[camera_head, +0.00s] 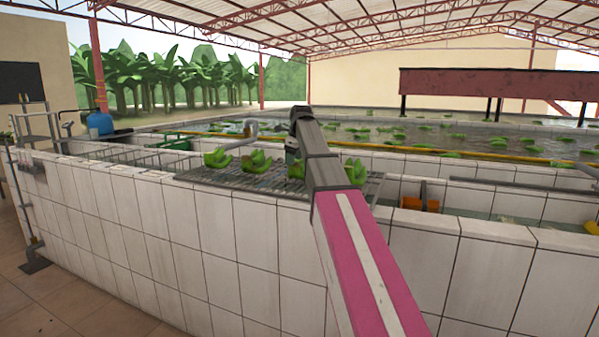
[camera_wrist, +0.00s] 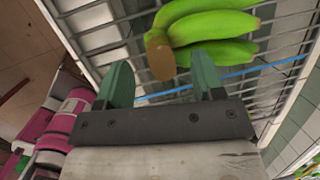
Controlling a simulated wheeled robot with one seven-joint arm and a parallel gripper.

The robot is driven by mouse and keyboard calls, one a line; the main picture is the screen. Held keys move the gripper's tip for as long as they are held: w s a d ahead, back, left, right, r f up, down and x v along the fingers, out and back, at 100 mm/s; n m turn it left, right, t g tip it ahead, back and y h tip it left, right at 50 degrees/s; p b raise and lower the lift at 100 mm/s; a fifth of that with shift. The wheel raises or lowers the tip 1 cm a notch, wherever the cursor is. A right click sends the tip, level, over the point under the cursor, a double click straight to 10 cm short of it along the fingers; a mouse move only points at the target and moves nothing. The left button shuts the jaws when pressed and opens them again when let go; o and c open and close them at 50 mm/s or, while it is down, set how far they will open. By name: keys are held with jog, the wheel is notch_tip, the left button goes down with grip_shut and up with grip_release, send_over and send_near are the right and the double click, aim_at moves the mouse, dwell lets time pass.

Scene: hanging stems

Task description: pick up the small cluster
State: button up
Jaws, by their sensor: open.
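Green banana clusters sit in a row on a grey metal rack in the head view: one at the left (camera_head: 217,158), one beside it (camera_head: 256,161), one under my gripper (camera_head: 296,170) and one right of my arm (camera_head: 355,171). My gripper (camera_head: 292,150) is just above the third, which my arm partly hides. In the wrist view a cluster (camera_wrist: 212,28) of a few green fingers lies on the rack, its brown cut crown (camera_wrist: 160,55) facing my open, empty gripper (camera_wrist: 163,80). The crown is just beyond the fingertips, roughly between them. I cannot tell which cluster is smallest.
The metal rack (camera_head: 235,178) rests on the white tiled tank wall (camera_head: 245,235). A blue strip (camera_wrist: 240,74) runs across below the rack bars. Water with floating green clusters (camera_head: 400,135) lies behind. An orange object (camera_head: 420,204) is to the right.

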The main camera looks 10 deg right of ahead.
jog(key=shift+x, duration=1.05)
grip_shut()
jog(key=shift+r, duration=0.1)
